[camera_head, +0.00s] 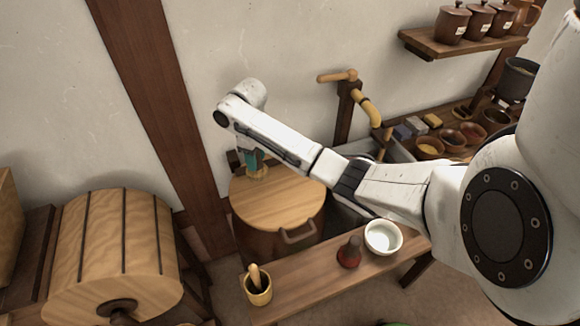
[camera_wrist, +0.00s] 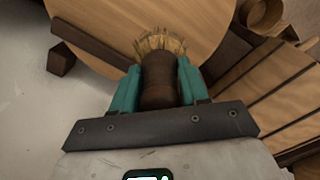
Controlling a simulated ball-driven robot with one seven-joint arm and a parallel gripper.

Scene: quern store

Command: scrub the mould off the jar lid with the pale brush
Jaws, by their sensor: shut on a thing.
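The jar lid (camera_head: 280,203) is a broad round pale wooden disc on a large brown jar (camera_head: 270,240) with a handle on its side. My gripper (camera_head: 252,163) is over the back left part of the lid, pointing down. In the wrist view, its teal fingers (camera_wrist: 159,72) are shut on the brown handle of the pale brush (camera_wrist: 159,82). The straw-coloured bristles are splayed out toward the lid (camera_wrist: 205,20) and look to be at its surface, though exact contact is hard to tell. I see no clear mould patch; the arm and brush hide part of the lid.
A bench (camera_head: 315,285) in front holds a mortar with pestle (camera_head: 258,287), a dark red-based object (camera_head: 349,253) and a white bowl (camera_head: 383,237). A timber post (camera_head: 165,110) rises close behind.

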